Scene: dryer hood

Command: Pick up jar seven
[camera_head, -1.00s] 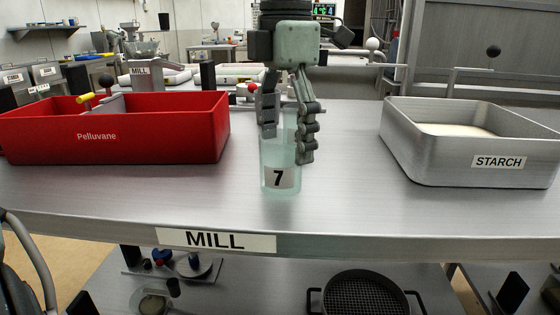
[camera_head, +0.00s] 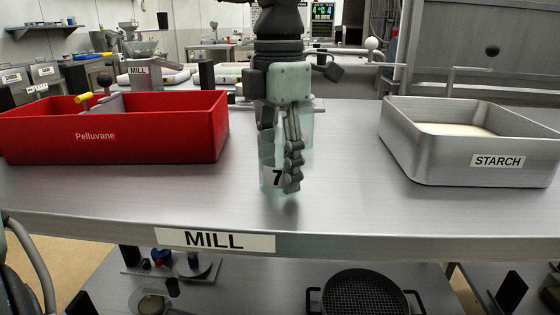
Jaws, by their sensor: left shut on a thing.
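Jar seven (camera_head: 272,178) is a pale, translucent, greenish jar with a white label marked 7. It stands about upright over the middle of the steel bench, near its front edge. My left gripper (camera_head: 279,170) comes down from above and is shut on the jar, with a finger on each side. The fingers hide much of the jar's upper part and right side. I cannot tell whether its base touches the bench. My right gripper is not in view.
A red Pelluvane bin (camera_head: 110,135) stands to the left and a grey STARCH tray (camera_head: 455,160) to the right. Another pale translucent vessel (camera_head: 307,125) shows behind the fingers. The bench (camera_head: 345,190) is clear between jar and tray. A MILL label (camera_head: 215,240) marks its front edge.

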